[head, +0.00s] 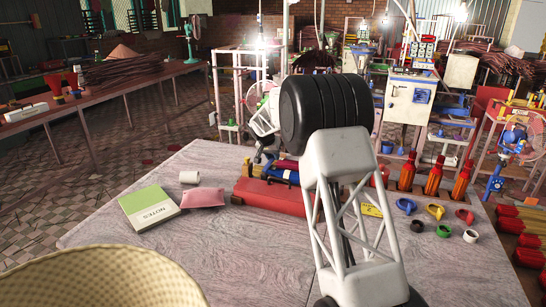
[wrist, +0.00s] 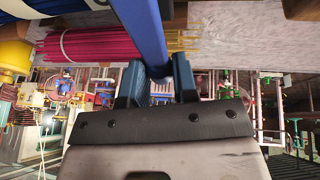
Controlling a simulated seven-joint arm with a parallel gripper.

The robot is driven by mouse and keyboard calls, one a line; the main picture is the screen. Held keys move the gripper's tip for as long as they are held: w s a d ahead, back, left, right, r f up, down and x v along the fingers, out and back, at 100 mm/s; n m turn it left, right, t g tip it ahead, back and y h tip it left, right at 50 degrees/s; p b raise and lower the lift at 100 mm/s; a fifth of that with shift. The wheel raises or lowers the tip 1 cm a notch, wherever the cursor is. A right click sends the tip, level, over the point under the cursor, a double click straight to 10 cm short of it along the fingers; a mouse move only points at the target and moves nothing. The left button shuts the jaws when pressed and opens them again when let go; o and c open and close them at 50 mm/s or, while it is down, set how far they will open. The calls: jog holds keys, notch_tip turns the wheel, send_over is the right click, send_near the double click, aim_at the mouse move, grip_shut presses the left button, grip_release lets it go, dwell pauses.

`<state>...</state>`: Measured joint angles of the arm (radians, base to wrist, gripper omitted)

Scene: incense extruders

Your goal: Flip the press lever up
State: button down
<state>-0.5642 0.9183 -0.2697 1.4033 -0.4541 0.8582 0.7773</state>
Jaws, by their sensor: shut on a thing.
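My gripper (wrist: 158,78) shows in the wrist view with its two dark blue fingers on either side of a long blue bar (wrist: 146,30). It is shut on this bar, which runs up out of the picture. I cannot tell for certain whether the bar is the press lever. In the head view my gripper (head: 262,156) is small and dark, above the bundles at the back of the table, partly hidden by my arm. No press can be made out clearly near it there.
On the table (head: 120,232) lie a red bundle (head: 268,196), a green notebook (head: 150,208), a pink packet (head: 203,194) and a white roll (head: 189,177). Orange bottles (head: 433,180) and several coloured rings stand at the right. A woven basket (head: 100,280) fills the front left. A pink bundle (wrist: 95,43) lies beside the bar.

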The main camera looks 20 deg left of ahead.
aim_at(272, 158)
jog(key=shift+s+r+t, duration=0.35)
jog(key=shift+r+t, duration=0.5)
jog(key=shift+r, duration=0.05)
jog(key=shift+s+r+t, duration=0.3)
jog(key=shift+r+t, duration=0.55)
jog(key=shift+s+r+m+t, duration=0.3)
jog(key=shift+s+r+t, duration=0.75)
jog(key=shift+r+t, duration=0.4)
jog(key=shift+s+r+t, duration=0.3)
jog(key=shift+s+t, duration=0.2)
jog(key=shift+t, duration=0.2)
jog(key=shift+s+r+t, duration=0.3)
jog(key=shift+s+t, duration=0.15)
jog(key=shift+t, duration=0.2)
jog(key=s+t, duration=0.1)
jog(key=s+r+t, duration=0.1)
jog(key=s+t, duration=0.1)
jog(key=shift+r+m+h, duration=0.15)
jog(key=shift+m+h, duration=0.15)
jog(key=shift+h, duration=0.1)
